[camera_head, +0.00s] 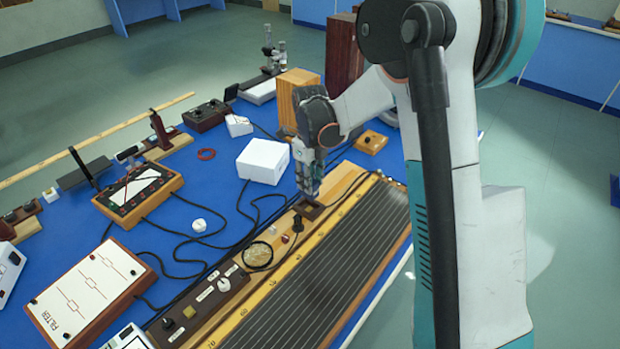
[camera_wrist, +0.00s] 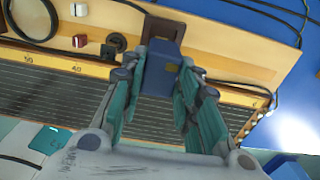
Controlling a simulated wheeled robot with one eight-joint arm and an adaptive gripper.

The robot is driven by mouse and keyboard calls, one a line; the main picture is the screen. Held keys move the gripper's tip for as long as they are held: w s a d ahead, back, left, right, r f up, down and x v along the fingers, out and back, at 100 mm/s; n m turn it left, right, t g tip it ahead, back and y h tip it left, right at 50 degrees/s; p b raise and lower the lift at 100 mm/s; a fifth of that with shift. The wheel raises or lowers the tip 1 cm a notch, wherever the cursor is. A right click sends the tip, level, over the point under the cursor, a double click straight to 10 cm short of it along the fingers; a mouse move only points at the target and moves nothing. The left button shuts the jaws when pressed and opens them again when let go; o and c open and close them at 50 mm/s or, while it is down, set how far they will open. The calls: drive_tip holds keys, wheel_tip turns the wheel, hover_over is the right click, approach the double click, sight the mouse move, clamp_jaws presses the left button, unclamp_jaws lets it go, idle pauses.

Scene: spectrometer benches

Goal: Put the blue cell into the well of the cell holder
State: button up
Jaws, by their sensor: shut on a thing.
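The blue cell (camera_wrist: 160,68) is between the two fingers of my gripper (camera_wrist: 158,90) in the wrist view, and the gripper is shut on it. The brown cell holder (camera_wrist: 163,26) shows just beyond the cell, partly covered by it. In the head view my gripper (camera_head: 309,186) points down over the dark holder (camera_head: 312,210), which sits on the wooden board. The fingers largely hide the cell there. The well is hidden, and I cannot tell whether the cell's lower end is above it or inside it.
A long ribbed dark panel (camera_head: 335,265) runs beside the holder on the wooden board. A white box (camera_head: 263,161) stands behind, left of my gripper. Black cables cross the blue tabletop.

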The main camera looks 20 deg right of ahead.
drive_tip(key=shift+f+b, duration=1.9)
drive_tip(key=shift+f, duration=1.2)
drive_tip(key=o, duration=1.2)
drive_tip(key=shift+o, duration=0.2)
wheel_tip(320, 180, up, 12)
